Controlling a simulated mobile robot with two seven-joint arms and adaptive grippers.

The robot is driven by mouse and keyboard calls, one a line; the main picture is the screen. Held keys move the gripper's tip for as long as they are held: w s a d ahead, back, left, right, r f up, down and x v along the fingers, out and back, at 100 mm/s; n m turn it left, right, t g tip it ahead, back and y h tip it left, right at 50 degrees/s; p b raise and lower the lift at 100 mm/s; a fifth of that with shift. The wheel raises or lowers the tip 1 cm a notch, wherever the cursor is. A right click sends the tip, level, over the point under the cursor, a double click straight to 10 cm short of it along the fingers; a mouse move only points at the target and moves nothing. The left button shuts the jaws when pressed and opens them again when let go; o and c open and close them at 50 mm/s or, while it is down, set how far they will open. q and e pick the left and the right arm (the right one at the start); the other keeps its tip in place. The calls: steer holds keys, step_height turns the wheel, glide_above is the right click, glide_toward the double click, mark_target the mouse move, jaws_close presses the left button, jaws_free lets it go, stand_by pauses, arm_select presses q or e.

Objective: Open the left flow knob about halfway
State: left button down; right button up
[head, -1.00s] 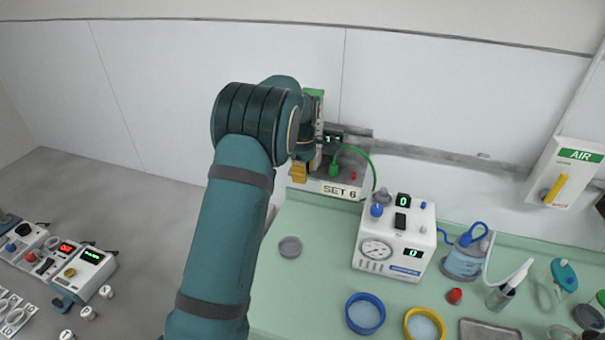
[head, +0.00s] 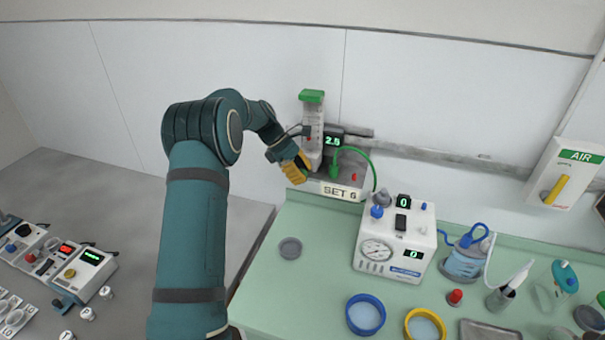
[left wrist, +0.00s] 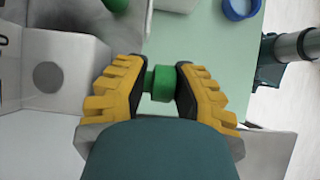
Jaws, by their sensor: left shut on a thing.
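The flowmeter (head: 313,135), a clear upright column with a green top, stands on the wall unit. The green display (head: 332,141) beside it appears to read 2.5. My left gripper (head: 301,166) reaches the foot of the column from the left. In the left wrist view its yellow fingers are shut on the green flow knob (left wrist: 163,83), one on each side. The knob is mostly hidden by the gripper in the head view. A label (head: 340,192) below reads SET 6. My right gripper is not in view.
A green tube (head: 366,160) arcs right of the flowmeter. A white gauge box (head: 392,240) stands on the green table (head: 300,290), with a blue ring dish (head: 365,314) and a yellow one (head: 425,325) in front. An AIR wall panel (head: 573,175) is far right.

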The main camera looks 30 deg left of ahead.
arm_select(q)
steer(key=h, duration=0.2)
steer(key=t+h, duration=0.1)
steer(key=h, duration=0.3)
steer(key=shift+s+a+f, duration=0.15)
steer(key=shift+s+f, duration=0.05)
steer(key=shift+f, duration=0.2)
steer(key=h+b, duration=0.1)
steer(key=h, duration=0.1)
steer(key=shift+f+t+h, duration=0.1)
steer(key=shift+t+h, duration=0.3)
steer(key=shift+t+h+b, duration=0.4)
steer(key=shift+h+b, duration=0.25)
steer(key=shift+h, duration=0.85)
